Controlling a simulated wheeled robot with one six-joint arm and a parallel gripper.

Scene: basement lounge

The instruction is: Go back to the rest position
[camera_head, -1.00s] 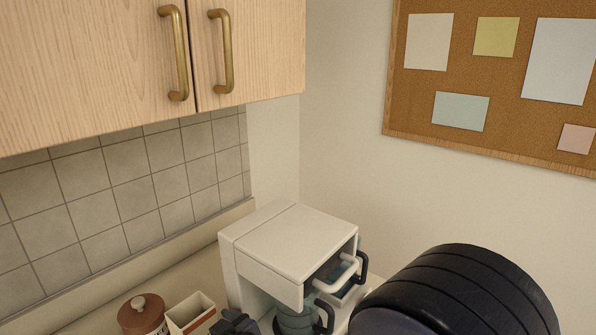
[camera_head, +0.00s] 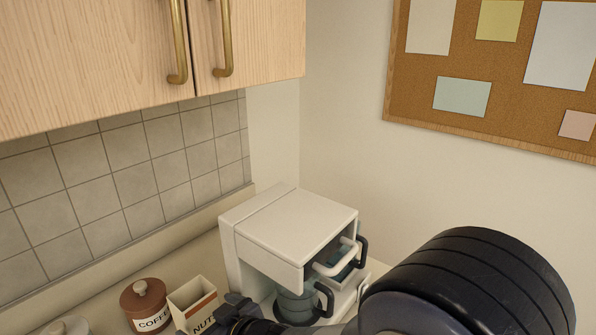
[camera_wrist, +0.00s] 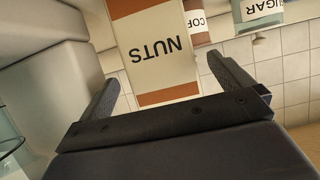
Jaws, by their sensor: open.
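My gripper (camera_wrist: 168,95) is open in the wrist view, its two dark fingers spread apart with nothing between them. A box labelled NUTS (camera_wrist: 165,55) stands beyond the fingers, upside down in that view; whether the fingers touch it cannot be told. In the head view part of my gripper (camera_head: 240,312) shows at the bottom, beside the nuts box (camera_head: 192,296) and in front of the coffee machine. My dark, rounded arm link fills the lower right.
A white coffee machine (camera_head: 290,228) with a glass carafe (camera_head: 297,304) stands in the corner. A brown-lidded coffee canister (camera_head: 146,303) is left of the nuts box. Wooden wall cabinets (camera_head: 100,65) hang above. A sugar jar (camera_wrist: 262,8) shows in the wrist view.

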